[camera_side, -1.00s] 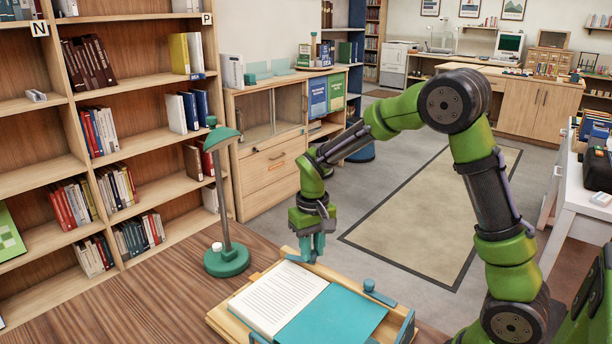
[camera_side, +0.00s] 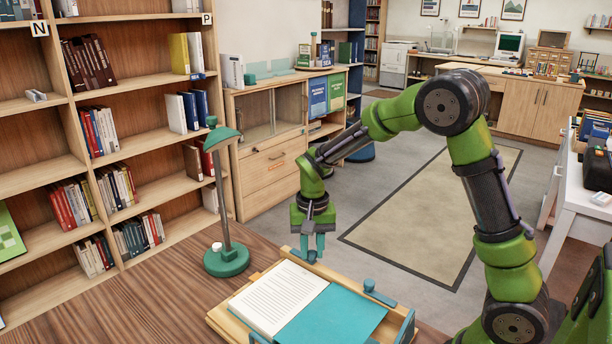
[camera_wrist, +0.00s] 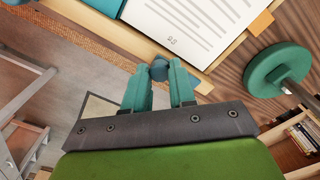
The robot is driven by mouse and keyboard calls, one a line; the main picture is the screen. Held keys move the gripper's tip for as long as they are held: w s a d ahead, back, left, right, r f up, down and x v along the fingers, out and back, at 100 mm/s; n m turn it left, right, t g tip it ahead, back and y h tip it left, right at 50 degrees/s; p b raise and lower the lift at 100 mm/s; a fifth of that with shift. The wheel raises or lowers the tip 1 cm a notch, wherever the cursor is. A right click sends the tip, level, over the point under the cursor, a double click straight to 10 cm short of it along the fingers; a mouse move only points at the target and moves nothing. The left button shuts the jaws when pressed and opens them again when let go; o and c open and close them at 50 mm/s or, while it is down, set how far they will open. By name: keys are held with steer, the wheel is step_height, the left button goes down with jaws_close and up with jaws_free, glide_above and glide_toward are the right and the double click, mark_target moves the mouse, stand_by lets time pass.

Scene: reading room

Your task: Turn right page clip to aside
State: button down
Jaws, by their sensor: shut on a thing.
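A wooden book stand (camera_side: 222,318) holds an open book (camera_side: 283,295) with a printed left page and a teal right side. My gripper (camera_side: 312,252) is at the stand's far edge, near the top of the printed page. In the wrist view, its teal fingers (camera_wrist: 162,78) are shut on the blue knob (camera_wrist: 160,62) of a page clip; the rest of that clip is mostly hidden. A second blue clip (camera_side: 378,296) stands at the stand's far edge to the right, its bar pointing right, clear of the page.
The stand is on a wooden table (camera_side: 130,305). A green lamp (camera_side: 226,262) stands left of the stand; its base (camera_wrist: 278,72) shows in the wrist view. Bookshelves (camera_side: 130,185) and a low cabinet (camera_side: 268,178) are behind. The floor beyond is clear.

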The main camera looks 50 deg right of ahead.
mark_target(311, 252)
steer(key=c, duration=0.9)
jaws_free()
step_height(311, 252, up, 17)
steer(key=shift+f, duration=0.1)
steer(key=shift+w, duration=0.1)
steer(key=s+a+n+t, duration=0.1)
steer(key=s+a+t, duration=0.1)
steer(key=s, duration=0.3)
steer(key=s+a+n+t+y, duration=0.1)
steer(key=s+a+n+t, duration=0.1)
steer(key=s, duration=0.4)
steer(key=s+a+f+n+t+y, duration=0.1)
steer(key=s+a+n+t, duration=0.1)
steer(key=s, duration=0.3)
steer(key=shift+s+a+t, duration=0.2)
steer(key=shift+s+t, duration=0.2)
steer(key=shift+t, duration=0.2)
